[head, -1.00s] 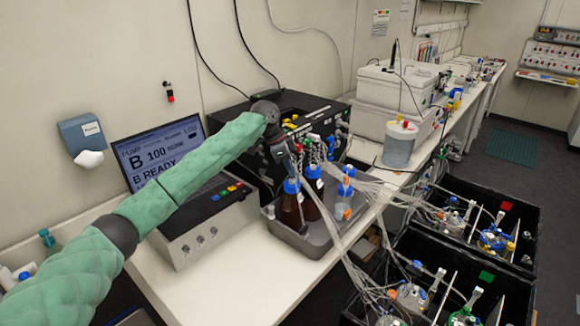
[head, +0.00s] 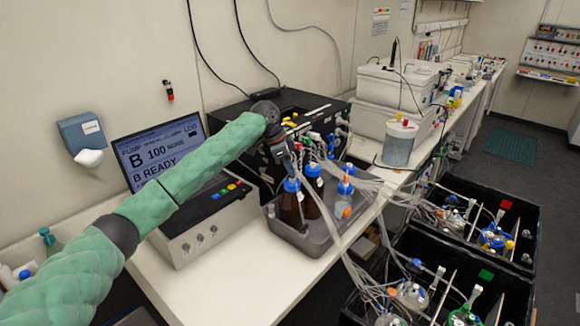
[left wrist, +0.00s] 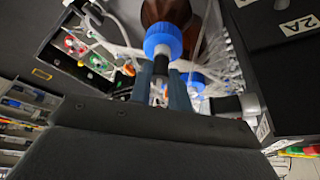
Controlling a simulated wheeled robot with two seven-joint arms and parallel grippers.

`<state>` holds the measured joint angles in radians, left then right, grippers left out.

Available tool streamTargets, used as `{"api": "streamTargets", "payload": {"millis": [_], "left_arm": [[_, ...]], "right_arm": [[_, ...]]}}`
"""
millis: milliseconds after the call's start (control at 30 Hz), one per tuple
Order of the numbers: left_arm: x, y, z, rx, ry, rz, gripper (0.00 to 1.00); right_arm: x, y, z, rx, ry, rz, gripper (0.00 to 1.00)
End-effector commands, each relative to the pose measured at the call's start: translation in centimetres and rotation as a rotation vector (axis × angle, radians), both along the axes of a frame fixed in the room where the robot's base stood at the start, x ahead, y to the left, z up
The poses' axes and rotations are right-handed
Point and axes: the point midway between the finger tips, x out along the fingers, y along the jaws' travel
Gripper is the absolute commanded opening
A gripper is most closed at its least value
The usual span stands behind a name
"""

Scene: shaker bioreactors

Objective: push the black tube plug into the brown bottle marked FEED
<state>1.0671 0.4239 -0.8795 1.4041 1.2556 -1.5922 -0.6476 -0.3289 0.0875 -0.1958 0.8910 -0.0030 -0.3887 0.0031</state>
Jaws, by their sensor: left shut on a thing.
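My left gripper (head: 289,172) is over the left brown bottle (head: 291,210) in the grey tray. In the left wrist view my left gripper (left wrist: 162,88) is shut on the black tube plug (left wrist: 161,66). The plug is lined up with the bottle's blue cap (left wrist: 163,40) and appears to meet it; how deep it sits I cannot tell. The brown glass (left wrist: 166,12) shows beyond the cap. A second brown bottle (head: 312,207) stands just to the right. The FEED lettering is not readable in either view. My right gripper is not in view.
Clear tubes hang close to the bottles on the right. A pump with a screen (head: 162,150) stands to the left. The front bench (head: 225,290) is clear.

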Motion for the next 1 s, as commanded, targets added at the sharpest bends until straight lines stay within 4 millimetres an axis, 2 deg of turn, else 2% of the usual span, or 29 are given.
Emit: {"api": "streamTargets", "payload": {"millis": [433,467,567,1000], "left_arm": [[-0.01,-0.01,-0.43,0.000,0.000,0.000,0.00],[-0.01,0.00,-0.42,0.000,0.000,0.000,0.24],[-0.01,0.00,-0.42,0.000,0.000,0.000,0.44],[0.00,0.00,-0.39,0.000,0.000,0.000,0.44]], "right_arm": [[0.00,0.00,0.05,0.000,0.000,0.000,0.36],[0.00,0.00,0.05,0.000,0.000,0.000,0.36],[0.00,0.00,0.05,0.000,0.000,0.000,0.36],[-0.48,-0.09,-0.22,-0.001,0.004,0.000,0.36]]}}
